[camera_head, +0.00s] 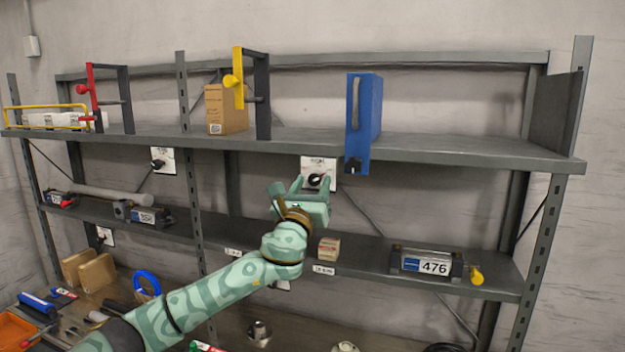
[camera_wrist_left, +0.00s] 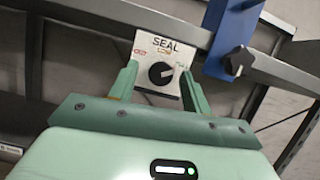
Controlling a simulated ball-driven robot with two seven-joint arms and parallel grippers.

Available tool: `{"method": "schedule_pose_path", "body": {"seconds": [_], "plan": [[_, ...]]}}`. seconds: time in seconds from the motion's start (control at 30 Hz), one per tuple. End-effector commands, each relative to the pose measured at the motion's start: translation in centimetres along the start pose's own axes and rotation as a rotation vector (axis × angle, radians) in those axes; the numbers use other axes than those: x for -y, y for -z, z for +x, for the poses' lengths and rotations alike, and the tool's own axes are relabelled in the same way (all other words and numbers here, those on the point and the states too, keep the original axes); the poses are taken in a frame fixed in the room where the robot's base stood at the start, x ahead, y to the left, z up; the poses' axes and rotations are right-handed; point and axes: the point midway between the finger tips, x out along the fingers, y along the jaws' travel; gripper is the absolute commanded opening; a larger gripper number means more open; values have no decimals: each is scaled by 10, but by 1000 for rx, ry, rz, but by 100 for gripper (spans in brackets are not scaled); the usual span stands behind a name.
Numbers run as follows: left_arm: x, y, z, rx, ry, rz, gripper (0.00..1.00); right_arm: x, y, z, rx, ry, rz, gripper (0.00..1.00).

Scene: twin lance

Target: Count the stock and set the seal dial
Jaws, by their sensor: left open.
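The seal dial is a black knob (camera_wrist_left: 161,73) on a white plate (camera_wrist_left: 149,47) marked SEAL, with small coloured marks around the knob. Its pointer seems to lean to the right. In the head view the seal plate (camera_head: 331,166) is on the wall under the top shelf. My left gripper (camera_head: 312,186) is open in front of it. In the left wrist view the fingers (camera_wrist_left: 158,70) stand on either side of the knob, apart from it as far as I can tell. Stock in view includes a small box (camera_head: 329,248) and a brown box (camera_head: 230,109). My right gripper is not in view.
A blue panel (camera_head: 368,115) hangs over the top shelf (camera_head: 440,148) edge, right of the dial. A unit reading 476 (camera_head: 434,267) with a yellow knob (camera_head: 477,275) sits on the middle shelf. Another dial plate (camera_head: 163,160) is further left. Tan boxes (camera_head: 97,272) stand below.

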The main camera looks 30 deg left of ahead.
Motion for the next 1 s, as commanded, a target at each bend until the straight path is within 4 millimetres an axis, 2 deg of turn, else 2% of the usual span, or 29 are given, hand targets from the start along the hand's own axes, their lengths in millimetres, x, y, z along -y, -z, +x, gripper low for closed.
{"method": "schedule_pose_path", "body": {"seconds": [0.33,0.37,0.5,0.77,1.0], "plan": [[0,1,5,-1,1,-1,48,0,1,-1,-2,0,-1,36],[0,1,5,-1,1,-1,43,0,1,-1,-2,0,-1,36],[0,1,5,-1,1,-1,4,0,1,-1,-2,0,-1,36],[0,1,5,-1,-4,-12,4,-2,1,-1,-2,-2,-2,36],[1,0,5,-1,-38,-95,4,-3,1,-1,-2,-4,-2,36]]}}
